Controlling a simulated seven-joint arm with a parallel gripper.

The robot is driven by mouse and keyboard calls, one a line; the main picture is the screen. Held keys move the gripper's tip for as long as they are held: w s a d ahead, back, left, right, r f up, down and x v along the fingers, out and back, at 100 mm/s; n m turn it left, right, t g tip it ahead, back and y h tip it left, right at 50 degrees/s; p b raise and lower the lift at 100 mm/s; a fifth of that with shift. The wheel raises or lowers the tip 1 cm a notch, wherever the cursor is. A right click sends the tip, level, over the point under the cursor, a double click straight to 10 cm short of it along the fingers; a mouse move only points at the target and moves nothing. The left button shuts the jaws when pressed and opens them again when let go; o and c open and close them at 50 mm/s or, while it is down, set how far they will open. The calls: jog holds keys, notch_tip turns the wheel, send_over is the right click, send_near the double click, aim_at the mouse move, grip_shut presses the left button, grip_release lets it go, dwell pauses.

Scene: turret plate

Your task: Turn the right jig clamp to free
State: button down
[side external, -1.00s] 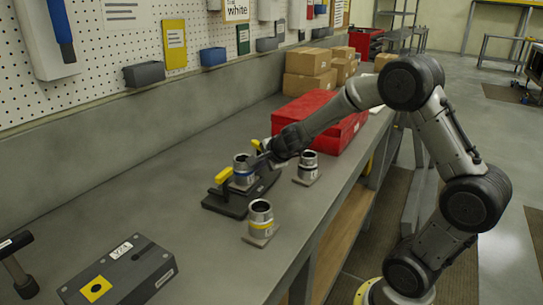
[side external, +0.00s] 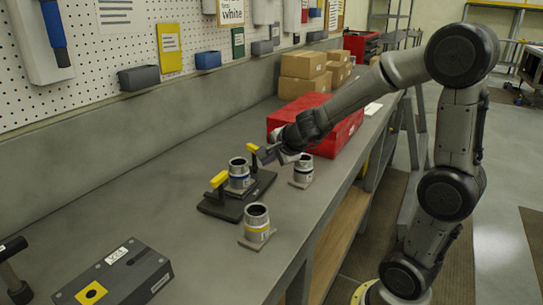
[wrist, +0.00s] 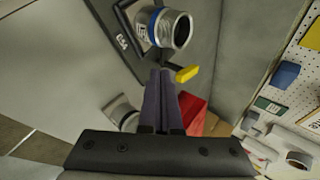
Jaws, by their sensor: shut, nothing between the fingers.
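The dark jig base (side external: 222,208) sits on the bench with a grey cylinder with a blue band (side external: 238,178) upright on it. The right jig clamp has a yellow handle (side external: 253,148), at the jig's far right end. The left clamp's yellow handle (side external: 218,180) stands at the near end. My gripper (side external: 262,156) is shut and empty, close beside the right clamp's handle. In the wrist view, my shut fingers (wrist: 160,74) point toward the blue-banded cylinder (wrist: 172,29), and the yellow handle (wrist: 187,74) lies just right of the tips. I cannot tell whether they touch.
A white-banded cylinder (side external: 302,170) stands right of the jig, below my gripper. A red box (side external: 318,120) and cardboard boxes (side external: 303,64) are behind.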

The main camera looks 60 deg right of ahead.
jog(key=shift+v, duration=1.2)
jog(key=c, duration=1.3)
grip_release()
jog(key=shift+r, duration=0.15)
jog(key=o, duration=0.5)
jog(key=w+a+r+t, duration=0.1)
jog(key=w+a+r+n+t+y, duration=0.1)
jog(key=w, duration=0.1)
jog(key=shift+a+r, duration=0.15)
jog(key=shift+r, duration=0.25)
jog(key=shift+o, duration=0.2)
jog(key=w+a+r+n+t+y, duration=0.3)
jog(key=w+r, duration=0.3)
jog(key=r, duration=0.3)
jog(key=shift+a+r+n+y, duration=0.2)
jog(key=shift+a+n+y, duration=0.3)
jog(key=shift+a+n, duration=0.4)
jog(key=w+a+r+n+y, duration=0.4)
jog(key=a+r+n+y, duration=0.1)
jog(key=a+r+n, duration=0.15)
jog(key=n+g+h, duration=0.6)
jog(key=n+g, duration=0.1)
jog(key=g, duration=0.6)
send_over(256, 148)
notch_tip(256, 148, down, 8)
notch_tip(256, 148, down, 14)
jog(key=shift+w+d+r, duration=0.1)
jog(key=shift+r, duration=0.15)
